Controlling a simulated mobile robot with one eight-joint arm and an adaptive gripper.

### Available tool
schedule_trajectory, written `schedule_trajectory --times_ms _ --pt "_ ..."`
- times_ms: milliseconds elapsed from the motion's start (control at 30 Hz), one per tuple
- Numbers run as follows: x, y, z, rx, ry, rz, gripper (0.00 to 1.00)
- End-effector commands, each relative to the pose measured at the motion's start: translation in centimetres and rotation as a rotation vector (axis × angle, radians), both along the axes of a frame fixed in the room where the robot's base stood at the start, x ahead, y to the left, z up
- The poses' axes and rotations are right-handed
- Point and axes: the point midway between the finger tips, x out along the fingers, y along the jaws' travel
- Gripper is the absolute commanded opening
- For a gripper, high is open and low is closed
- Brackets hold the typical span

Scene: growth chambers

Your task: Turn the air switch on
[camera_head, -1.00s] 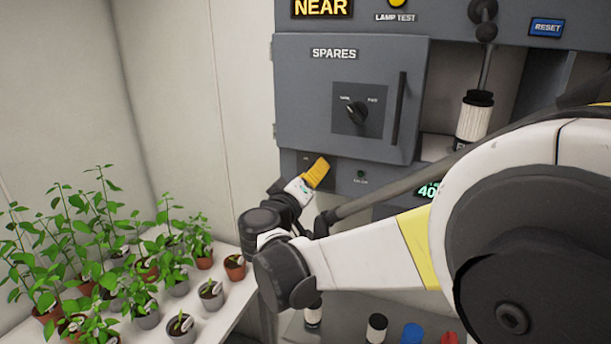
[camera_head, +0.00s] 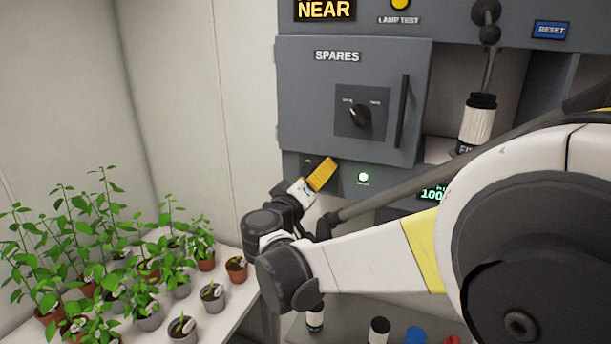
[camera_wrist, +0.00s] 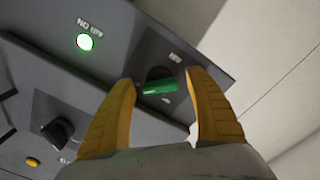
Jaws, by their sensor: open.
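The air switch (camera_wrist: 160,86) is a dark round knob with a green grip on a grey panel in the wrist view. It sits between the two yellow fingers of my gripper (camera_wrist: 162,82), which are open with a gap visible on the right side; contact on the left is unclear. In the head view my gripper (camera_head: 322,172) is at the panel below the spares door and hides the switch. A small indicator light (camera_head: 363,177) to the right of the gripper glows green-white. It also glows in the wrist view (camera_wrist: 85,41).
The spares door (camera_head: 350,100) with its own knob (camera_head: 359,115) and handle is shut just above my gripper. A display (camera_head: 432,194) reads about 100. Potted plants (camera_head: 150,300) stand on a white bench at the left. Another dark knob (camera_wrist: 57,131) shows in the wrist view.

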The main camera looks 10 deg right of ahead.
Motion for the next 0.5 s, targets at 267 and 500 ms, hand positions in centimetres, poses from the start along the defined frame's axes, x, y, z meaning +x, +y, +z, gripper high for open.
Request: schedule_trajectory --times_ms 267,500 --pt "-2.8 2.1 0.0 0.000 0.000 0.004 0.63" --pt "-7.1 5.3 0.0 0.000 0.000 0.004 0.63"
